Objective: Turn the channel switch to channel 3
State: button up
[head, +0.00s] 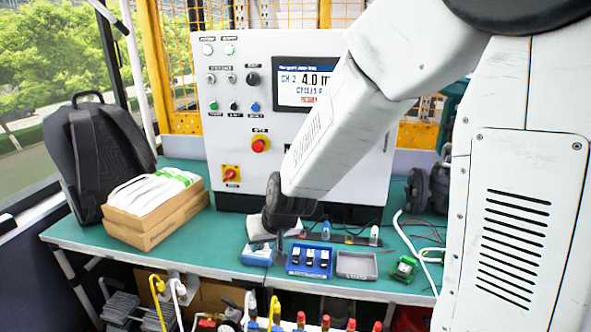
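The white control panel (297,180) stands upright at the back of the green bench. Its screen (304,81) reads "CH 2" and "4.0 m", partly covered by my arm. A black rotary knob (252,78) sits left of the screen, and a smaller black knob (234,106) sits lower left of it. The labels are too small to tell surely which is the channel switch. My gripper (279,247) hangs low in front of the panel, over the bench near the small trays, well below and apart from the knobs. Its fingers are too small and dark to tell whether they are open.
The panel also has a red emergency button (260,144), a red-yellow switch (231,173) and several small buttons. A blue tray (310,274), a grey tray (356,265), a cardboard box (148,232) and a black backpack (100,150) are on the bench.

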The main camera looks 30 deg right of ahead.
jog(key=w+t, duration=0.1)
jog(key=w, duration=0.1)
jog(key=w+d+f+t+h, duration=0.1)
jog(key=w, duration=0.1)
jog(key=w+d+f+m+t+h, duration=0.1)
jog(key=w, duration=0.2)
jog(key=shift+d+f, duration=0.1)
jog(key=shift+f, duration=0.15)
jog(key=w+d+t+h, duration=0.2)
jog(key=w, duration=0.1)
jog(key=w+d+r+m+t+h, duration=0.1)
jog(key=d, duration=0.1)
jog(key=shift+w+d, duration=0.1)
jog(key=shift+w, duration=0.1)
jog(key=d+r+m+t+h, duration=0.2)
jog(key=d+r+t+h, duration=0.1)
jog(key=d+r+h, duration=0.5)
jog(key=w+d+r+y, duration=0.1)
jog(key=w+d, duration=0.1)
jog(key=w, duration=0.5)
jog(key=shift+d+r+n, duration=0.2)
jog(key=shift+d+n, duration=0.1)
jog(key=shift+d, duration=0.05)
jog(key=c, duration=0.7)
